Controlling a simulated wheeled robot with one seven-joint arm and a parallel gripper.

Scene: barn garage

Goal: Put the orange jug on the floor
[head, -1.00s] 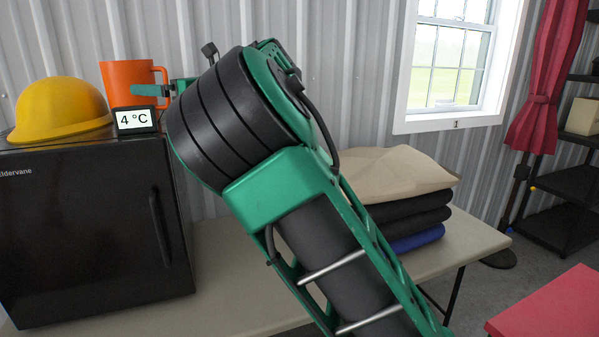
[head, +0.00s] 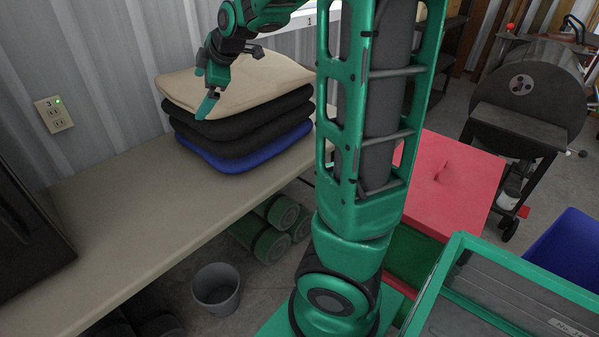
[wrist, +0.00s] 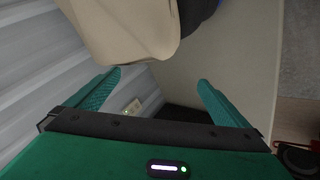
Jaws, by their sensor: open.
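The orange jug shows in neither current view. One second ago an orange mug-like vessel with a handle stood on the black fridge, beside my gripper. In the head view my gripper (head: 217,80) is now over the stack of folded cloths, at its left part. In the wrist view the two green fingers of my gripper (wrist: 159,77) are spread apart with nothing between them. Grey concrete floor (head: 262,288) shows below the table.
Folded cloths (head: 262,150) lie on the beige table (head: 140,205). The fridge (head: 25,230) is cut off at the left. A grey bin (head: 216,290) and green rolls (head: 278,215) are under the table. A red-topped chest (head: 450,185) and a grill (head: 525,100) stand right.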

